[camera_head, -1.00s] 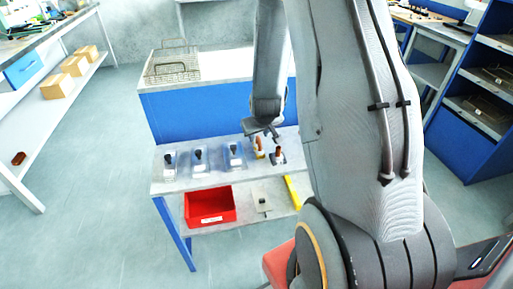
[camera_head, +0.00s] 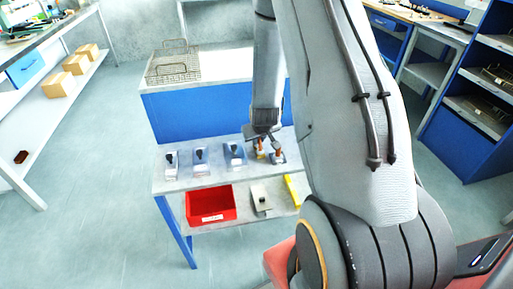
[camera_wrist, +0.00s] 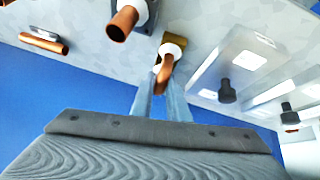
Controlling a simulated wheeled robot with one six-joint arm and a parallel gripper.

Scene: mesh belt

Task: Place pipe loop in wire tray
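The wire tray (camera_head: 173,68) is a wire basket with raised handles, on the raised rear deck of the bench at the left. A bent copper pipe, seemingly the pipe loop (camera_wrist: 165,70), rises from a white collar on a brass-coloured base in the wrist view. My gripper (camera_wrist: 159,85) has its fingers on either side of this pipe's lower part. I cannot tell whether they touch it. In the head view my gripper (camera_head: 263,140) is low over the copper pieces at the right of the bench's row.
Another copper pipe (camera_wrist: 122,22) stands close by. Several clear holders (camera_head: 201,160) with dark knobs line the bench to the left. A red bin (camera_head: 211,204) and a yellow object (camera_head: 292,189) are on the lower shelf. The rear deck right of the tray looks clear.

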